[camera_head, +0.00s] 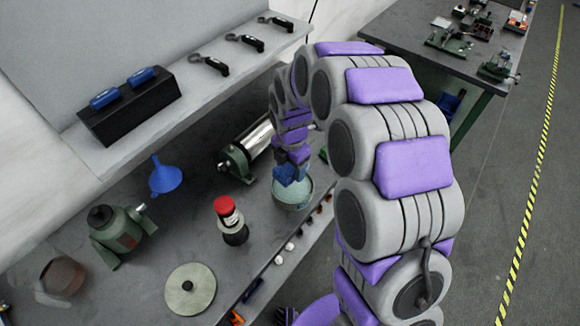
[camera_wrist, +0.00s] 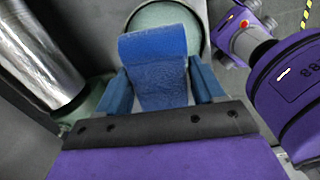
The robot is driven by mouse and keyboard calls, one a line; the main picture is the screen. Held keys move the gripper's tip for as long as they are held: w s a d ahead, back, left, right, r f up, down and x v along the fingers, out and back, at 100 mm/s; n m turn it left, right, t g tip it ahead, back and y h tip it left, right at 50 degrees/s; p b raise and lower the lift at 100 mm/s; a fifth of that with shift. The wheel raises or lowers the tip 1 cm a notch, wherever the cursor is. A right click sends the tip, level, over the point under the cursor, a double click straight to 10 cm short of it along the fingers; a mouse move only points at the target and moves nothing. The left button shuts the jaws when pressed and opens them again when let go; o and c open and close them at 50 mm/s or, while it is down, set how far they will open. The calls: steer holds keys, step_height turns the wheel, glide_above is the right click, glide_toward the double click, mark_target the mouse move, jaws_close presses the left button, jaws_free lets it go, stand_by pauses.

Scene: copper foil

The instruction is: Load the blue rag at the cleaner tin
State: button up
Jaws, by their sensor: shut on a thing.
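The blue rag (camera_wrist: 153,55) is held between the blue fingers of my gripper (camera_wrist: 160,85) in the wrist view. Its far end sticks out past the fingertips. The round, pale green cleaner tin (camera_head: 292,196) stands on the bench near its front edge in the head view. My gripper (camera_head: 291,174) points down at the tin there, with the blue rag hardly separable from the blue fingers. In the wrist view, the tin (camera_wrist: 195,22) shows behind the rag, which hides much of its inside. I cannot tell whether the rag touches the tin.
A metal roller (camera_head: 258,138) on a green base lies close behind the tin. A red-capped bottle (camera_head: 231,221) stands to the left. A blue funnel (camera_head: 165,177), a green machine (camera_head: 123,232) and a round disc (camera_head: 191,288) are farther left. Small items line the front edge.

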steer(key=shift+s+a+f+n, duration=0.1)
steer(key=shift+a+n, duration=0.1)
steer(key=shift+n, duration=0.1)
steer(key=shift+d+f+b, duration=0.35)
steer(key=shift+d+f, duration=0.1)
steer(key=shift+d, duration=0.35)
steer(key=shift+d+f, duration=0.15)
steer(key=shift+f, duration=0.15)
steer(key=f+b, duration=0.1)
steer(key=a+f, duration=0.1)
steer(key=f+b, duration=0.1)
steer(key=f, duration=0.1)
steer(key=shift+a+b, duration=0.25)
steer(key=shift+b, duration=0.05)
steer(key=shift+f, duration=0.15)
steer(key=shift+d, duration=0.6)
steer(key=shift+a, duration=0.15)
